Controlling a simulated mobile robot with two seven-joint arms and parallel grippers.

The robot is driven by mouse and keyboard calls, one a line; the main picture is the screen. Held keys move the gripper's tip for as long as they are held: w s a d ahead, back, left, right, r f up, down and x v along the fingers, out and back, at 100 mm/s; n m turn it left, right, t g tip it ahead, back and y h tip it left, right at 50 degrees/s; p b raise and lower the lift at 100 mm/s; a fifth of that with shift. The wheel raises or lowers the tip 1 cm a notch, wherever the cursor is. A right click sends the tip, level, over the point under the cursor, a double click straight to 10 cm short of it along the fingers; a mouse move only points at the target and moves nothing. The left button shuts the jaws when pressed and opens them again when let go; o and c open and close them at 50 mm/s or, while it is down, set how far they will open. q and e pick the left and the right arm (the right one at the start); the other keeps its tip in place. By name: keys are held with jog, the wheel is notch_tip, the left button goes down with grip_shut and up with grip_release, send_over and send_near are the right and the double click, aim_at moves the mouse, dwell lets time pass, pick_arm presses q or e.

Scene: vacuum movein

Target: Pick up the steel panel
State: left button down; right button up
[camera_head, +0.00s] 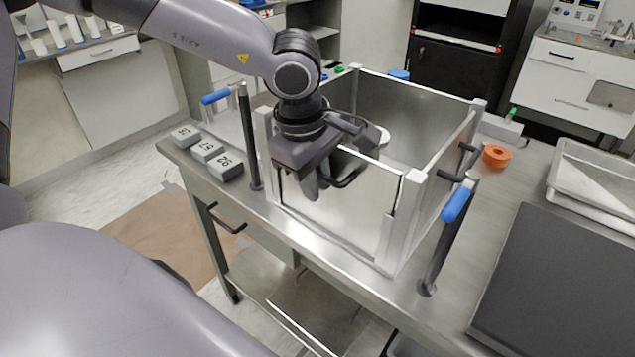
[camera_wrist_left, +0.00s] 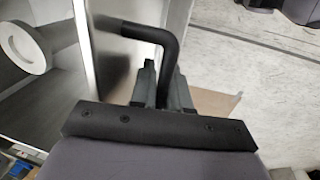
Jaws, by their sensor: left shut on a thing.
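The steel panel (camera_head: 345,218) forms the front wall of an open-topped steel box on the workbench. It stands upright between the light corner posts and bears a black bar handle (camera_head: 350,180). My left gripper (camera_head: 312,188) is in front of the panel, pointing down, with its fingers shut on this handle. The left wrist view shows the bent black handle (camera_wrist_left: 155,33) running between the two fingers (camera_wrist_left: 162,85), with the panel (camera_wrist_left: 84,45) nearly edge-on beside it. My gripper and wrist hide the panel's upper left part. My right gripper is not in view.
An orange ring (camera_head: 496,156), a pale tray (camera_head: 600,180) and a dark flat slab (camera_head: 560,290) lie to the right.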

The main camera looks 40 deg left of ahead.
pick_arm(q)
notch_tip(320, 180, up, 28)
jog(key=p, duration=0.2)
jog(key=shift+f, duration=0.2)
dwell(0.5)
